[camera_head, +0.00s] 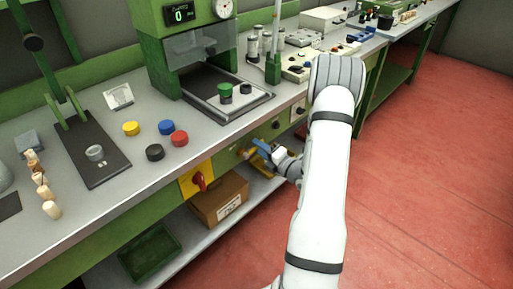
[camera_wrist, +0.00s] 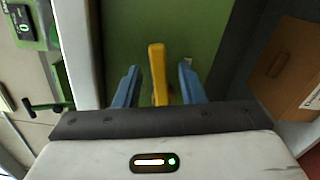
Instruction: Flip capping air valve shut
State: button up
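A yellow lever (camera_wrist: 158,72), which looks like the air valve handle, stands out against the green bench front in the wrist view. My gripper (camera_wrist: 159,85) has its two blue fingers on either side of it, with a visible gap on each side. The fingers are open and do not appear to touch the lever. In the head view my gripper (camera_head: 262,148) is low at the bench's front panel, below the worktop edge. Small yellow parts (camera_head: 248,153) show beside the blue fingers; the valve body is mostly hidden by my gripper.
A red rotary knob (camera_head: 199,181) on a yellow plate sits left of my gripper. A cardboard box (camera_head: 219,204) and a green tray (camera_head: 150,252) rest on the lower shelf. Dark knobs (camera_head: 276,124) are on the panel to the right. The red floor in front is clear.

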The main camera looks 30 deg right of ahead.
jog(key=shift+w+a, duration=0.25)
jog(key=shift+w, duration=0.45)
grip_shut()
